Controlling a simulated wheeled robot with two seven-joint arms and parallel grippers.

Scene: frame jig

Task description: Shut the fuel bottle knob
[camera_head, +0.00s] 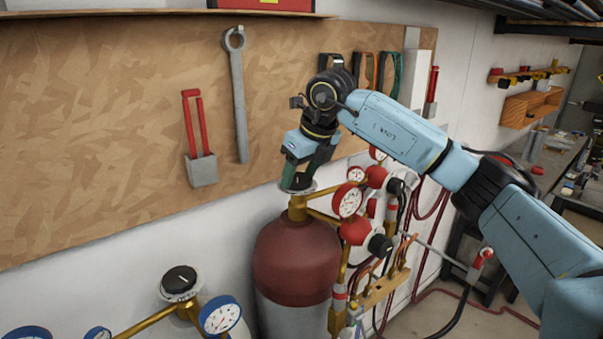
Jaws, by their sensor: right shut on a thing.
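The fuel bottle (295,258) stands by the wall with a dark red upper part and a grey lower body. A brass valve (297,208) with gauges is on its top. The green knob (290,180) sits above the valve and is mostly hidden by my gripper. My right gripper (300,172) points down from above and is shut on the knob. My blue right arm comes in from the right. My left gripper is not in the view.
A second valve with a black knob (180,280) and blue-rimmed gauges (220,315) is at the lower left. Red-rimmed gauges (348,200) and hoses (437,208) crowd the bottle's right side. A wooden tool board (110,120) hangs behind. A workbench (545,165) stands at the right.

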